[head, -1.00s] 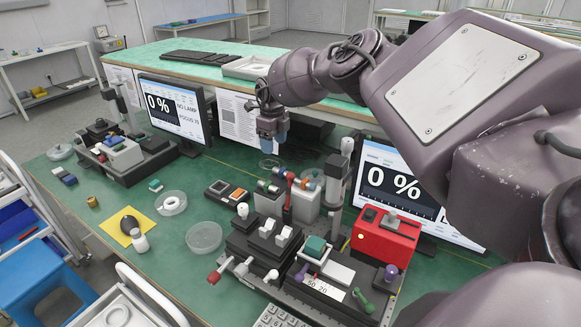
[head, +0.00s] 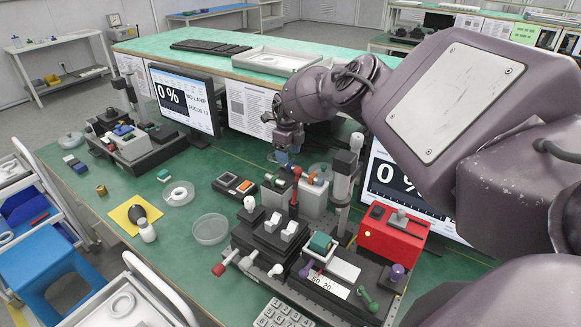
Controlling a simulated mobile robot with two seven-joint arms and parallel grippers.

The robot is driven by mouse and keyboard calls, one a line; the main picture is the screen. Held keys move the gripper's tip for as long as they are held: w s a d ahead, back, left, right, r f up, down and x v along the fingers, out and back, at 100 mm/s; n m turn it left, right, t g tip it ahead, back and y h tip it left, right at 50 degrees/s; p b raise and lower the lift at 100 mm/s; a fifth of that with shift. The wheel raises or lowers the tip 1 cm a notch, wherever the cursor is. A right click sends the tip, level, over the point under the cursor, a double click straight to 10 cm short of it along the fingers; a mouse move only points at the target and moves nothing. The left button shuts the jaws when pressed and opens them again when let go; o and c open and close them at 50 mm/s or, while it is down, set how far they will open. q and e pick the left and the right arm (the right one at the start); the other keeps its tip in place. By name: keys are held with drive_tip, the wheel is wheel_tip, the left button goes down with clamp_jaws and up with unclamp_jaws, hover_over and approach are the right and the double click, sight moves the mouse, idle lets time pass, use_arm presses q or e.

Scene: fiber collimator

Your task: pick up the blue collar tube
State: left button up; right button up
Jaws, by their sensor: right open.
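My right gripper (head: 285,155) reaches in from the right and hangs over the back of the green bench, jaws pointing down. Its bluish jaws are small and partly blurred; nothing shows held between them. Just in front of and below it is a pale holder block (head: 273,198) with small coloured tube ends on top. One of these looks blue (head: 268,177), possibly the blue collar tube; its collar is too small to make out. My left gripper is not in view.
A red instrument box (head: 392,236), a dark upright post (head: 343,180) and a black stage assembly (head: 270,240) stand nearby. Monitors (head: 183,102) stand behind. Clear dishes (head: 210,229) and a yellow pad (head: 124,214) lie on the left.

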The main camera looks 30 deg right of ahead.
sight(291, 163)
drive_tip(key=f, duration=0.2)
drive_tip(key=shift+s+d+f, duration=0.3)
drive_tip(key=shift+f, duration=0.6)
drive_tip(key=shift+c, duration=0.2)
drive_tip(key=c, duration=1)
drive_tip(key=shift+r, duration=0.1)
